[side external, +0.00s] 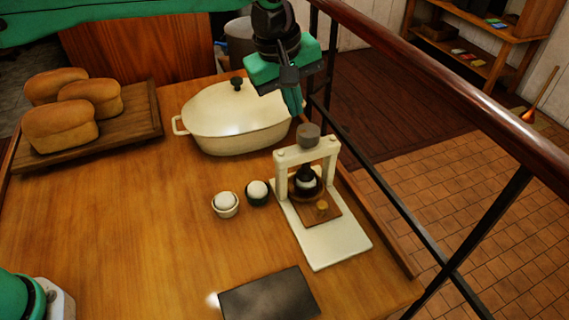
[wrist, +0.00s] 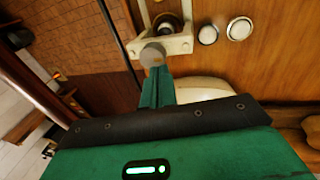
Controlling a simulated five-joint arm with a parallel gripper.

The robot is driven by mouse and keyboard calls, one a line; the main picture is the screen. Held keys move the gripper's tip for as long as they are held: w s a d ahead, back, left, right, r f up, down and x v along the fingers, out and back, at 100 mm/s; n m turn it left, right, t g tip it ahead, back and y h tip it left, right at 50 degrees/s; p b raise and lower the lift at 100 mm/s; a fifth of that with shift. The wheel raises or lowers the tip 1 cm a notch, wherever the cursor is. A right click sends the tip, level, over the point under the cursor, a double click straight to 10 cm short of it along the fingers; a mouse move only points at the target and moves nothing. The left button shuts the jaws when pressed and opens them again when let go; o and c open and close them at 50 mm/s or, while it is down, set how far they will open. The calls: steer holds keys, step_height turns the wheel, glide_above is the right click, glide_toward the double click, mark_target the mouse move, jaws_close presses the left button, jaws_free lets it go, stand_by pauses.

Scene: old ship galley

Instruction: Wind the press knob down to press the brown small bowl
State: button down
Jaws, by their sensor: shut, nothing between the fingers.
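The press (side external: 327,244) has a cream frame and base, with a grey round knob (side external: 309,133) on top of its crossbar. Under its dark plunger, the brown small bowl (side external: 298,193) stands with something white in it, partly hidden by the press. My gripper (side external: 299,110) is shut and empty, pointing down just above and behind the knob in the side view. In the wrist view my gripper (wrist: 156,72) has its fingertips close to the knob (wrist: 152,54); whether they touch cannot be told.
A pale bowl (side external: 226,211) and a dark bowl (side external: 258,202), each holding a white ball, stand left of the press. A lidded cream pot (side external: 235,117) is behind. Bread loaves on a board (side external: 143,125) are far left. A dark slab (side external: 268,298) lies in front. A railing (side external: 410,65) runs at right.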

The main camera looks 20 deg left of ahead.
steer(key=shift+f, duration=0.15)
steer(key=shift+s+a+x, duration=0.15)
steer(key=shift+s+x, duration=0.05)
steer(key=shift+x, duration=0.9)
steer(key=shift+s+a+x, duration=0.15)
steer(key=shift+s+x, duration=0.05)
steer(key=shift+x, duration=0.85)
steer(key=shift+s+a+x, duration=0.15)
steer(key=shift+s+x, duration=0.05)
steer(key=shift+x, duration=0.9)
steer(key=shift+f, duration=0.2)
steer(key=shift+w, duration=0.2)
steer(key=shift+w+a, duration=0.45)
steer(key=shift+a, duration=0.2)
steer(key=shift+w+a, duration=0.35)
steer(key=shift+w, duration=0.25)
steer(key=shift+s+a, duration=0.2)
steer(key=shift+a, duration=0.2)
steer(key=shift+r, duration=0.1)
steer(key=shift+w+d+v, duration=0.15)
steer(key=shift+w+v, duration=0.05)
steer(key=shift+v, duration=0.75)
steer(key=shift+w+d+v, duration=0.1)
steer(key=shift+w+v, duration=0.05)
steer(key=shift+v, duration=0.8)
steer(key=shift+w+d+v, duration=0.15)
steer(key=shift+w+v, duration=0.05)
steer(key=shift+v, duration=0.8)
